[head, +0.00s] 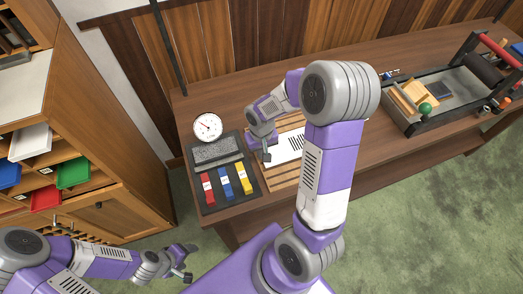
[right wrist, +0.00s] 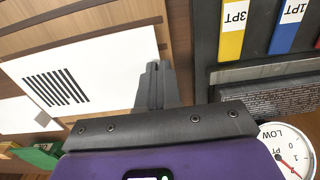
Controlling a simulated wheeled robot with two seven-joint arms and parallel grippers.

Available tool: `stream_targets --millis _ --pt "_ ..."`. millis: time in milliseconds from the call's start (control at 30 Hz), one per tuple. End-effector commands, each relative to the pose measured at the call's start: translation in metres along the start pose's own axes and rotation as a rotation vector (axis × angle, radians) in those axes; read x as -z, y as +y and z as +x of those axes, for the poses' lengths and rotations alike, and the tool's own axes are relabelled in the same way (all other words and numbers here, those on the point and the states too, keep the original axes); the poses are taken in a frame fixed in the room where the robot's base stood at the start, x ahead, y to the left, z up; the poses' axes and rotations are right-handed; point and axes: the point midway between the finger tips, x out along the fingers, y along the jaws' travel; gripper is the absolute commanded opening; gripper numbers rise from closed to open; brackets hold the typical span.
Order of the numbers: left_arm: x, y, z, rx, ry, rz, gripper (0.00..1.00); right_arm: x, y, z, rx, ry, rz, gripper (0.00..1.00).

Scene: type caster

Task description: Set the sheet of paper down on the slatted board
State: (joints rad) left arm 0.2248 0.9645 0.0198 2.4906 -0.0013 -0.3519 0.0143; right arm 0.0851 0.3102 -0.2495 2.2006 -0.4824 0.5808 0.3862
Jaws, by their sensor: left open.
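The white sheet of paper (head: 287,149), printed with black bars, is over the slatted wooden board (head: 285,180) in the middle of the table. In the right wrist view the sheet (right wrist: 95,75) covers part of the slats (right wrist: 182,40). My right gripper (head: 267,155) is at the sheet's left edge in the head view. Its fingers (right wrist: 156,70) are together at that edge and appear shut on it. I cannot tell whether the sheet touches the slats. My right arm hides part of the board and sheet. My left gripper (head: 186,262) is open and empty, off the table at lower left.
A dark tray (head: 236,200) with red, blue and yellow blocks stands left of the board, with a round dial (head: 208,126) behind it. A press with a roller (head: 483,68) stands at the right. A cabinet (head: 100,170) with coloured trays is at the left.

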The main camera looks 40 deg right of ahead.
Motion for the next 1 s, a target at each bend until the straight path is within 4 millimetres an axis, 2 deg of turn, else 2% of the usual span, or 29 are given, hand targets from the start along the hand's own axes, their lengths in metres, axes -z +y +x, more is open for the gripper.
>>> stream_targets --millis 867,1000 --pt "0.001 -0.004 0.011 0.000 0.000 0.000 0.69 0.000 0.000 0.013 0.000 0.000 0.000 0.00" --pt "0.000 -0.004 0.010 0.000 0.000 0.000 0.69 0.000 0.000 0.012 0.000 0.000 0.000 0.21"
